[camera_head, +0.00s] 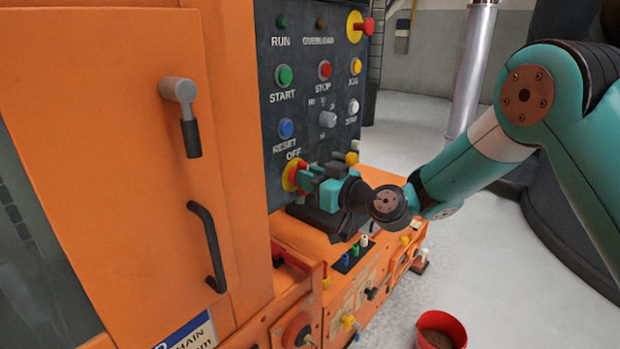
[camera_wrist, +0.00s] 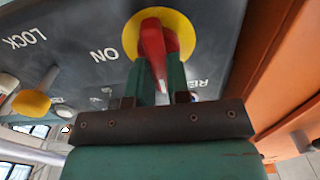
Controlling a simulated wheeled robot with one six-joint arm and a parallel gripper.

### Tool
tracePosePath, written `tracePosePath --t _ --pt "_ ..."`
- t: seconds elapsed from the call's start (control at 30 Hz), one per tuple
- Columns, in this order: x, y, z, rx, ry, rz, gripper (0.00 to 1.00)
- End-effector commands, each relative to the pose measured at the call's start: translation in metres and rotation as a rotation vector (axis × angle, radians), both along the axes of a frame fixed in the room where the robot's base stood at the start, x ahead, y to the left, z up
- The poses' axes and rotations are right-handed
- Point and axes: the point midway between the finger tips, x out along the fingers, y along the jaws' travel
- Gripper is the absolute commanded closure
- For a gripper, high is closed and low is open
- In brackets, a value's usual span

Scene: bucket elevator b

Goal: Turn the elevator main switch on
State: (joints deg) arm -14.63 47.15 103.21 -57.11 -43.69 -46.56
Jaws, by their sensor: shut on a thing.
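The main switch is a red handle (camera_wrist: 153,42) on a round yellow plate (camera_wrist: 184,35), low on the dark control panel (camera_head: 268,180). In the head view the yellow plate (camera_head: 288,178) shows below the word OFF, partly hidden by my gripper (camera_head: 305,178). In the wrist view the word ON is printed left of the plate. My gripper (camera_wrist: 157,85) has its two green fingers on either side of the red handle and is shut on it. The handle's exact turn angle is hard to tell.
The panel carries several buttons, among them a green START button (camera_head: 284,76) and a blue RESET button (camera_head: 286,128), plus a grey selector knob (camera_head: 327,119). A yellow knob (camera_wrist: 31,103) sits beside the gripper. A red bucket (camera_head: 441,330) stands on the floor.

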Motion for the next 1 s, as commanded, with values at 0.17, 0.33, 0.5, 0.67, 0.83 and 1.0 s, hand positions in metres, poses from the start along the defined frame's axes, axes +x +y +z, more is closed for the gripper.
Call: tracePosePath --t 0.17,0.33,0.5,0.67,0.83,1.0 --pt "0.0000 -0.0003 -0.0007 0.025 0.032 0.000 1.00" --pt "0.0005 -0.0008 -0.0013 0.082 0.105 0.000 1.00" --pt "0.0012 -0.0013 -0.0014 0.169 0.216 0.001 1.00" --pt "0.0021 -0.0020 -0.0016 0.261 0.336 0.001 1.00" --pt "0.0030 -0.0028 -0.0017 0.360 0.463 0.000 1.00" --pt "0.0038 -0.0034 -0.0019 0.460 0.591 0.000 1.00"
